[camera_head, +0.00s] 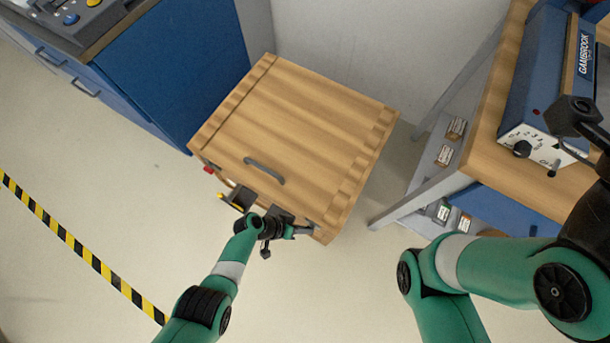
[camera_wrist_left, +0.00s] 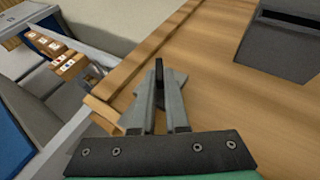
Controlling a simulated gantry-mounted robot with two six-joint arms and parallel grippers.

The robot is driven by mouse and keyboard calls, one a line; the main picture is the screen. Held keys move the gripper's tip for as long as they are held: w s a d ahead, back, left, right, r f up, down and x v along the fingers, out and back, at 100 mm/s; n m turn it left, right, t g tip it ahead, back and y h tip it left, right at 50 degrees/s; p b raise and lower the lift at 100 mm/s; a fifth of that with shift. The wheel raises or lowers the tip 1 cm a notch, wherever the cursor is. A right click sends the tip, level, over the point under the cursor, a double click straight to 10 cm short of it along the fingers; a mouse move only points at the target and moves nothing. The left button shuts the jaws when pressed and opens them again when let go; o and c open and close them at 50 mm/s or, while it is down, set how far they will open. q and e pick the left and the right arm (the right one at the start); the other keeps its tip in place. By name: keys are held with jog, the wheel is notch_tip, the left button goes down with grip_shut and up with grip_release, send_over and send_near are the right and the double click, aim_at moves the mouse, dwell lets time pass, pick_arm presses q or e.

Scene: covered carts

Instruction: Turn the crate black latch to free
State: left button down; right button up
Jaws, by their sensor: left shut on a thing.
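The wooden crate (camera_head: 290,118) stands on the floor with its lid down and a grey handle (camera_head: 264,171) on top. My left gripper (camera_head: 308,229) is at the right end of the crate's front face. In the left wrist view its two grey fingers (camera_wrist_left: 160,100) are shut on the black latch (camera_wrist_left: 159,69), a small dark upright piece between the tips. In the head view the gripper hides the latch. A red piece (camera_head: 208,169) and a yellow piece (camera_head: 222,196) show at the crate's front left. My right gripper's fingers are not visible.
A blue cabinet (camera_head: 175,65) stands close at the crate's left. A wooden-topped bench (camera_head: 487,150) with a blue machine (camera_head: 545,75) is at the right, with small boxes on its lower shelf. A grey slotted fitting (camera_wrist_left: 290,42) is on the crate. Open floor lies at lower left.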

pick_arm(q)
jog(key=shift+s+f, duration=0.1)
jog(key=shift+f, duration=0.05)
dwell(0.3)
jog(key=c, duration=0.9)
grip_release()
jog(key=p+v, duration=0.5)
jog(key=v, duration=0.1)
jog(key=p+v, duration=0.5)
jog(key=shift+a+r, duration=0.25)
jog(key=shift+a, duration=0.15)
